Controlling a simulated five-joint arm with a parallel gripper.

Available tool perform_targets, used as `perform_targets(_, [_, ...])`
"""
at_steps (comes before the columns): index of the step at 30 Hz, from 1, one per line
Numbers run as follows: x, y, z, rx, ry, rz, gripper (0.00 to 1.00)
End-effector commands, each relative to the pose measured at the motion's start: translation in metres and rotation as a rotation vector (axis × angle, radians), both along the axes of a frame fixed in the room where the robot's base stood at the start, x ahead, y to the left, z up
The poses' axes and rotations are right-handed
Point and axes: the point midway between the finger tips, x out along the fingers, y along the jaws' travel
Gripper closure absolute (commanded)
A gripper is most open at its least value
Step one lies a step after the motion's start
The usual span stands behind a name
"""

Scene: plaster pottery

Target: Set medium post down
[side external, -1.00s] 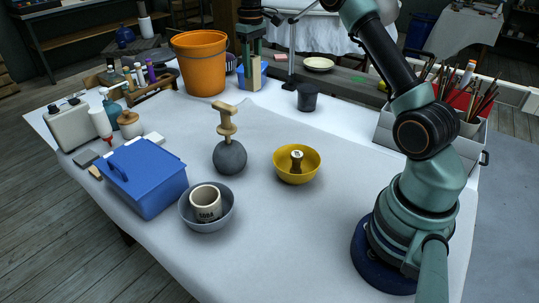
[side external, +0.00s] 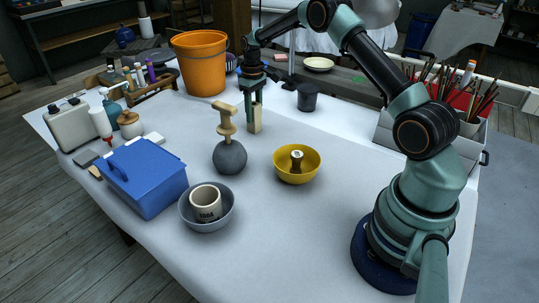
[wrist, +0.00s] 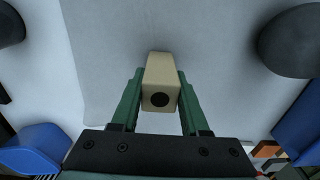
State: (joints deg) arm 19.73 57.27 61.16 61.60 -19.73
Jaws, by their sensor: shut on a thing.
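My gripper (side external: 255,106) points straight down and is shut on a pale tan post (side external: 255,124). The post is upright, and its lower end is at or very near the white cloth; I cannot tell whether it touches. In the wrist view the same post (wrist: 160,85) sits between the green fingers of my gripper (wrist: 160,102), its end with a dark round hole facing the camera. The post is just behind and right of the grey round vase with a wooden top (side external: 229,157).
A dark cup (side external: 307,97) stands behind right, an orange bucket (side external: 199,66) behind left. A blue box (side external: 143,176) and a grey bowl (side external: 187,215) holding a mug are front left.

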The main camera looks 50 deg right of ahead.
Motion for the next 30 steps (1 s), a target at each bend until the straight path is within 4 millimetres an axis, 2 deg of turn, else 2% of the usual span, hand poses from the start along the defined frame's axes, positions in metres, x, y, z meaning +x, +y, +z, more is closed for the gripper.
perform_targets(10, [0.000,0.000,-0.003,-0.001,-0.002,0.000,1.00])
perform_targets(11, [0.000,0.000,-0.003,0.000,-0.001,0.000,0.52])
perform_targets(12, [0.000,0.000,-0.003,0.000,-0.001,0.000,0.36])
perform_targets(13, [0.000,0.000,-0.003,0.000,-0.001,0.000,0.25])
perform_targets(24, [0.000,0.000,0.000,-0.001,-0.002,0.000,0.25])
perform_targets(30, [0.001,0.000,0.026,-0.002,-0.005,0.000,0.25])
